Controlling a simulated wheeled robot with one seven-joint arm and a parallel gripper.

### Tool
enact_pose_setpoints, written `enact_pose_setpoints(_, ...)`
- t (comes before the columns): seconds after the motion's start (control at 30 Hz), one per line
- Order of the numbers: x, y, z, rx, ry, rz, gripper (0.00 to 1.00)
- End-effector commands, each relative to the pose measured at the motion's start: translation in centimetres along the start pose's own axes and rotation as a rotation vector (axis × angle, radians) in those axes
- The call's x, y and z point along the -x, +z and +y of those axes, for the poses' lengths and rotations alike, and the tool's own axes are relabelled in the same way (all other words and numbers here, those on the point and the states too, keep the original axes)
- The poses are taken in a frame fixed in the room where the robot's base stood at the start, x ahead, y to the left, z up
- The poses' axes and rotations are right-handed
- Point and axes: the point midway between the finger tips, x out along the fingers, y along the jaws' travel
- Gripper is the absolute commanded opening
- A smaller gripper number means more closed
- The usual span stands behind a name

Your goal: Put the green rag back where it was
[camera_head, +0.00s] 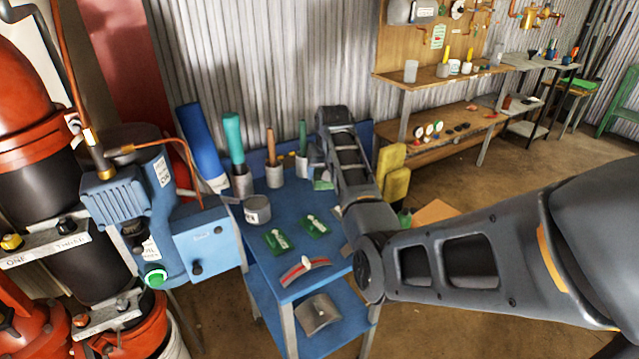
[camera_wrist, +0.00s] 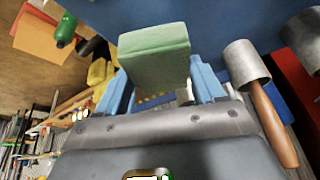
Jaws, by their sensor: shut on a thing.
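A pale green block-like piece, which I take as the folded green rag (camera_wrist: 155,50), is between the two light blue fingers of my gripper (camera_wrist: 162,80) in the wrist view. My gripper is shut on it. In the head view a bit of the green rag (camera_head: 322,184) shows under my wrist, over the back right part of the blue table (camera_head: 262,210). My wrist and arm hide most of it and the fingers there. I cannot tell whether the rag touches the tabletop.
Metal cups with a teal-handled tool (camera_head: 233,140) and a wooden-handled tool (camera_head: 271,147) stand left of my gripper. A grey tin (camera_head: 257,209), two green packets (camera_head: 277,241) and a red curved piece (camera_head: 303,269) lie on the table. Yellow blocks (camera_head: 396,180) are right of it.

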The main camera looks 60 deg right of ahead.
Motion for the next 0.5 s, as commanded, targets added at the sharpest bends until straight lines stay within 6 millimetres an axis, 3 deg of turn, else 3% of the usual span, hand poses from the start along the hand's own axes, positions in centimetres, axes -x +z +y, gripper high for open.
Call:
enact_pose_setpoints(0.13, -0.8, 0.0, -1.0, 0.000, 0.001, 0.000, 0.30)
enact_pose_setpoints(0.5, -4.3, 1.6, -0.9, -0.001, 0.001, -0.001, 0.30)
